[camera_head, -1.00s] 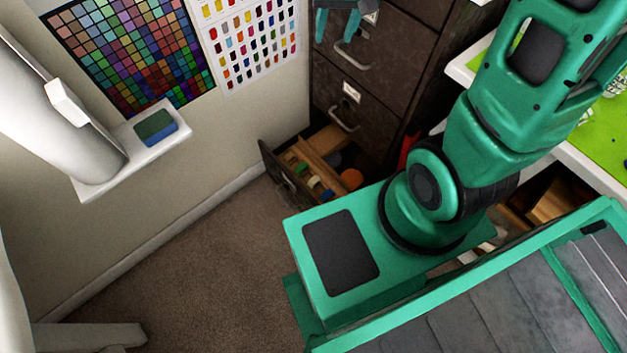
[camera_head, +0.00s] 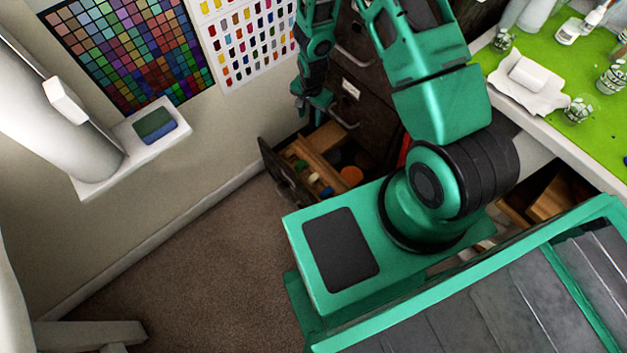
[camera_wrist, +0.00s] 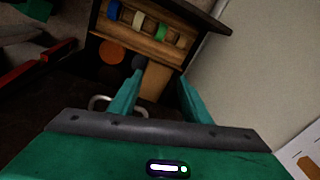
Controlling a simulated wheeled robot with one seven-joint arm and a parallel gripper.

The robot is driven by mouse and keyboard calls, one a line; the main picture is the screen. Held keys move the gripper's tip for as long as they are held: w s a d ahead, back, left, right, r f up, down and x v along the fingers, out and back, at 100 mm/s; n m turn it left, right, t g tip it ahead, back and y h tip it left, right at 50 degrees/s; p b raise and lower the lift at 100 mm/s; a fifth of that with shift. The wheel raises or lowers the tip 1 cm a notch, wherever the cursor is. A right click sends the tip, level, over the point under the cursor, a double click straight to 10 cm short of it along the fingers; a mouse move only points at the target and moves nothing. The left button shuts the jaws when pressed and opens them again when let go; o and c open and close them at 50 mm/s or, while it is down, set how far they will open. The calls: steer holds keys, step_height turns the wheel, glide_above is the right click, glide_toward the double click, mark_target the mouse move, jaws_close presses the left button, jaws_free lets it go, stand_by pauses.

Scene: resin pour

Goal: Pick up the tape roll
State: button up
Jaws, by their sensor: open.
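My gripper (camera_head: 311,108) is open and empty, above the open drawer (camera_head: 285,180) in the head view. In the wrist view the two fingers of my gripper (camera_wrist: 158,85) point toward the drawer (camera_wrist: 172,55). A round orange thing (camera_wrist: 112,52) and a dark round thing (camera_wrist: 139,62) lie nearer. I cannot tell which roll is the task's tape roll.
The dark cabinet (camera_head: 362,85) stands behind the drawer, with metal handles on its front. A wall with colour charts (camera_head: 125,50) is at the left. A green-topped table (camera_head: 600,130) with jars is at the right. The carpet (camera_head: 200,270) is clear.

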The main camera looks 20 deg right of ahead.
steer(key=s+f+m, duration=0.1)
steer(key=s+f, duration=0.2)
steer(key=f, duration=0.3)
steer(key=s+f+m+g, duration=0.1)
steer(key=s+f, duration=0.1)
steer(key=f, duration=0.4)
steer(key=s+f+m, duration=0.1)
steer(key=s+f, duration=0.2)
steer(key=f, duration=0.3)
glide_above(317, 175)
steer(key=f, duration=0.4)
steer(key=shift+w+a+f, duration=0.2)
steer(key=shift+w+f, duration=0.05)
steer(key=shift+f, duration=0.1)
steer(key=shift+s+f, duration=0.2)
steer(key=shift+f, duration=2.65)
steer(key=shift+d, duration=0.1)
jaws_close()
